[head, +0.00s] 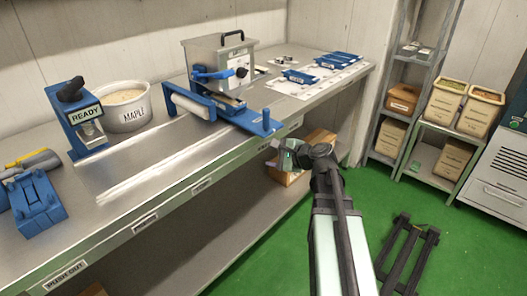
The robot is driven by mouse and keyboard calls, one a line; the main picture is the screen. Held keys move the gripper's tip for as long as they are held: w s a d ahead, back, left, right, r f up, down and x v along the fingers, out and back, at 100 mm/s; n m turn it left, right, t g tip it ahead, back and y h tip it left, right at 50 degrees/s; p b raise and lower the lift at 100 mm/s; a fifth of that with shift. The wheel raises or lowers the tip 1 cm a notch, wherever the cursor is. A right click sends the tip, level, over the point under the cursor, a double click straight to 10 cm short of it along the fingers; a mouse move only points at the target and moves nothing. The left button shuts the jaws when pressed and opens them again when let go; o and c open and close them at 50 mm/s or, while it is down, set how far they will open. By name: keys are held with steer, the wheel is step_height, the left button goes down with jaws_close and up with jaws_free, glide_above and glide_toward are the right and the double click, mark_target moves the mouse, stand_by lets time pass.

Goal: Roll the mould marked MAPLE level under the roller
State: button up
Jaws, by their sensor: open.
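A white roller (190,105) in a blue frame lies across the steel bench, in front of a steel box with a blue lever (222,68). A blue piece with a pale top (230,104) sits below the box, beside the roller frame; I cannot tell if it is a mould. Several blue moulds (300,76) lie on a white sheet at the bench's far right; their labels are too small to read. My gripper (284,156) is open and appears empty, off the bench's front edge, apart from the moulds and the roller.
A blue fixture (38,203) stands front left. Shelves and bins (445,105) stand right.

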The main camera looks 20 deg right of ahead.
steer(key=w+d+r+m+t+h+p, duration=0.2)
steer(key=w+d+r+m+t, duration=0.3)
steer(key=m, duration=0.9)
steer(key=shift+t, duration=0.3)
steer(key=x, duration=0.6)
steer(key=r+x, duration=0.1)
steer(key=x, duration=0.2)
steer(key=shift+w+a+r, duration=0.1)
steer(key=shift+w+a, duration=0.1)
jaws_close()
